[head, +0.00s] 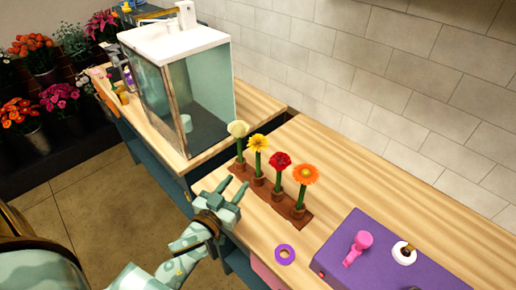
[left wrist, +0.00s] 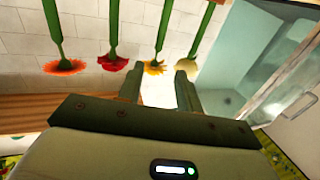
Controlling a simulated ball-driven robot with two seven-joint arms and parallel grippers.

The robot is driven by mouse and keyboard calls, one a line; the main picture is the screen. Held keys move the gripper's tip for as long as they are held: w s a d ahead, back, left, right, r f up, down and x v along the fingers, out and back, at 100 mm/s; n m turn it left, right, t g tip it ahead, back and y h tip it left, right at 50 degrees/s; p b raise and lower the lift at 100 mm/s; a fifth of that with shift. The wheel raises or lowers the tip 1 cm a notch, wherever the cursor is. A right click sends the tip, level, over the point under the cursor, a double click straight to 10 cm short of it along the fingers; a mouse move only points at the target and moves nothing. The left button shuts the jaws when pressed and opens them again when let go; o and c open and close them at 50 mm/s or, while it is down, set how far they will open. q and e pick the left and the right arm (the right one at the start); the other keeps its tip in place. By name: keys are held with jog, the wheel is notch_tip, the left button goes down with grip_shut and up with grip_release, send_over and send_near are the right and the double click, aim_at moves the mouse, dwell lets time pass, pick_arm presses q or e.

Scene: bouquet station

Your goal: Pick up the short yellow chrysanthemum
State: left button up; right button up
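The yellow chrysanthemum (head: 258,144) stands upright on a green stem in a brown rack (head: 300,223), between a pale cream flower (head: 237,129) and a red flower (head: 280,159). My left gripper (head: 234,183) is open and empty, at the front edge of the rack, its fingers pointing toward the stems. In the left wrist view, which looks upside down, the yellow chrysanthemum (left wrist: 154,67) shows between the fingertips of my left gripper (left wrist: 160,72), apart from them. My right gripper is not in view.
An orange flower (head: 305,174) ends the row. A purple ring (head: 285,254) lies in front of it. A purple box (head: 385,258) with a pink tool (head: 358,247) stands to the right. A glass-sided tank (head: 205,95) stands behind left. A tiled wall (head: 350,75) backs the wooden counter.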

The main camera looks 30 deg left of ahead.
aim_at(257, 157)
pick_arm(q)
jog(key=w, duration=1.3)
jog(key=shift+w+d+f+b, duration=0.1)
jog(key=shift+w+d+b, duration=0.2)
jog(key=shift+b, duration=0.1)
jog(key=shift+s, duration=0.1)
jog(key=shift+c, duration=0.5)
grip_shut()
